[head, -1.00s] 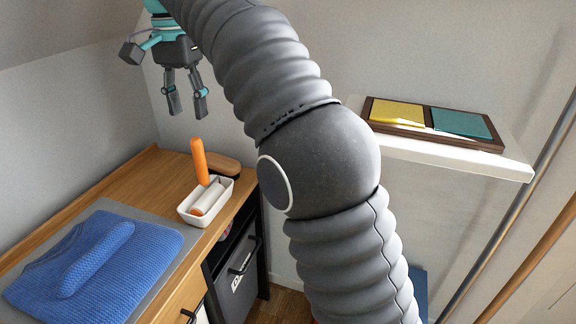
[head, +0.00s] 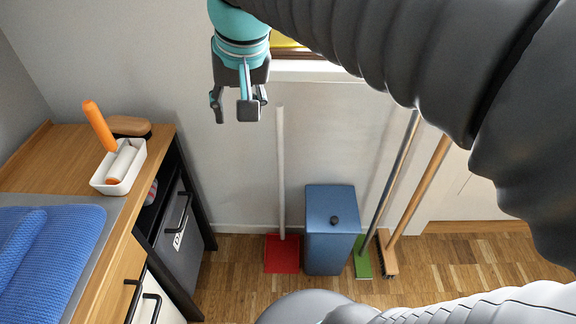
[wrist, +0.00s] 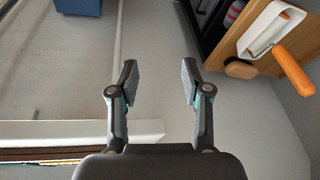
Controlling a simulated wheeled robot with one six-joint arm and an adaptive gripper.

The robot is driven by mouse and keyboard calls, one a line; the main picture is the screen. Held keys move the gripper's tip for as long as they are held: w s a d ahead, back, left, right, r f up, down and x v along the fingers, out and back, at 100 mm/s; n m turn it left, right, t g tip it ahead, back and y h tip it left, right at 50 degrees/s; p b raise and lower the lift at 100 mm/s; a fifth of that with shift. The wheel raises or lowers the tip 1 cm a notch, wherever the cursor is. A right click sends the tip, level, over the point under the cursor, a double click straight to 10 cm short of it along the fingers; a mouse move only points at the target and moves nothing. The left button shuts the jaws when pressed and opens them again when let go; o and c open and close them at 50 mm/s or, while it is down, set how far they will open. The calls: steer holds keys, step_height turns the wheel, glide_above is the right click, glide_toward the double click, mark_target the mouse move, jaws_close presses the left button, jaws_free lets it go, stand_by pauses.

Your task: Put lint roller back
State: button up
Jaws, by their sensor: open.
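The lint roller (head: 99,126) has an orange handle and a white roll. It rests in a small white tray (head: 139,162) on the wooden counter at left, its handle tilted up over the back. The lint roller also shows at the upper right of the wrist view (wrist: 292,70), with the white tray (wrist: 258,28) around its roll. My gripper (head: 232,112) is open and empty, high in front of the wall and to the right of the tray. Its spread fingers show in the wrist view (wrist: 157,78) with nothing between them.
A brown brush (head: 130,126) lies behind the tray. A blue folded garment (head: 50,250) lies on a grey board. Below the counter are a dark bin (head: 180,228) and drawers. A blue trash bin (head: 330,228), a red dustpan (head: 283,253) and brooms stand along the wall.

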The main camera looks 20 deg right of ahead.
steer(key=s+d+f+t, duration=0.1)
steer(key=s+d+f, duration=0.2)
steer(key=s+f, duration=0.2)
steer(key=s+d+f+n, duration=0.1)
steer(key=s+d+f, duration=0.2)
steer(key=s+f, duration=0.2)
step_height(320, 180, down, 2)
steer(key=shift+d+f+t+h, duration=0.1)
steer(key=shift+d+t+h, duration=0.25)
steer(key=shift+t+h, duration=0.05)
stand_by(0.3)
